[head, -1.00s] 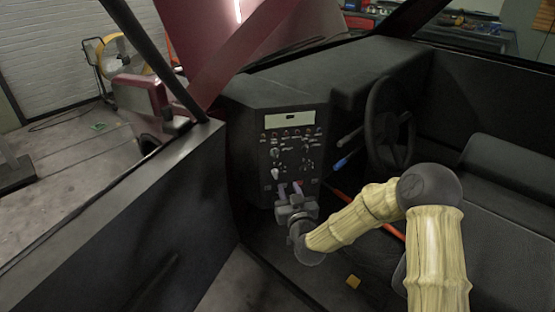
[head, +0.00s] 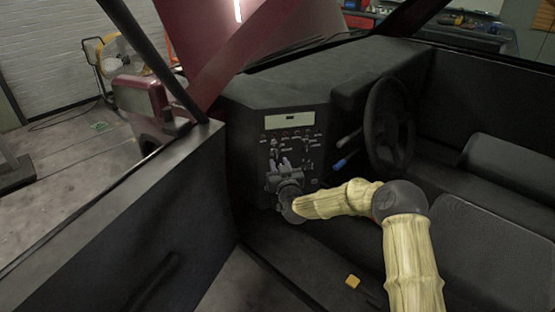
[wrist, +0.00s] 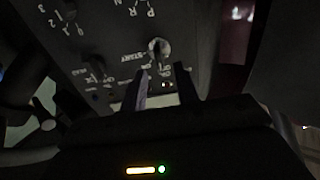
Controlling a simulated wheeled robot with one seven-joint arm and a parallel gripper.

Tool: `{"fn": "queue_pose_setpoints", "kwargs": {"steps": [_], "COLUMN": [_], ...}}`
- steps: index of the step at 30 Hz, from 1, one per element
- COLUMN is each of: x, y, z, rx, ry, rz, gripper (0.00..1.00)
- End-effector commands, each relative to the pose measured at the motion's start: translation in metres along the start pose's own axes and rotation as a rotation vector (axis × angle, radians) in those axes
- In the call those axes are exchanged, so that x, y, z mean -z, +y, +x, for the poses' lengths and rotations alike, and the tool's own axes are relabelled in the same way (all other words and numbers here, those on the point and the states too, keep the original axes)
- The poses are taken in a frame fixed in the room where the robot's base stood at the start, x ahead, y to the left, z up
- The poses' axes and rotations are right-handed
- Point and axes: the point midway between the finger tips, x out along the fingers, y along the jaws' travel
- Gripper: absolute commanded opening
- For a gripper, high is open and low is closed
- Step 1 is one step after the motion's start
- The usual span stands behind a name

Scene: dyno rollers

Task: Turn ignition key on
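A dark control panel (head: 308,150) with knobs, switches and white lettering stands in the dash. In the wrist view, a light-coloured key or switch (wrist: 157,48) sticks out of the panel (wrist: 200,35) beside the word START. My gripper (head: 284,163) is in front of the lower part of the panel in the head view. The key or switch lies just beyond the fingertips, roughly in line with the gap. Contact cannot be made out. In the head view my gripper hides that part of the panel.
A steering wheel (head: 388,125) and a blue-tipped lever (head: 343,162) are to the right of the panel. Black seats (head: 470,225) lie further right, and a door (head: 130,220) is on the left. A small yellow block (head: 352,282) is on the floor.

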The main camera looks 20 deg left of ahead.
Motion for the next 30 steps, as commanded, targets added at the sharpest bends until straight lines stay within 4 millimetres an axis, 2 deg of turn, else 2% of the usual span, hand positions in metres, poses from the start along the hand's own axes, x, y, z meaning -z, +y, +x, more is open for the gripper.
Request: {"fn": "queue_pose_setpoints", "kwargs": {"steps": [3, 9, 20, 25, 30], "x": [0.000, 0.000, 0.000, 0.000, 0.000], "y": [-0.001, -0.001, 0.000, 0.000, 0.000], "z": [0.014, 0.030, 0.034, 0.034, 0.034], "rx": [0.000, 0.001, 0.000, 0.000, 0.000], "ry": [0.001, 0.000, 0.000, 0.000, 0.000], "rz": [0.002, 0.001, 0.000, 0.001, 0.001], "gripper": [0.31, 0.31, 0.31, 0.00, 0.00]}}
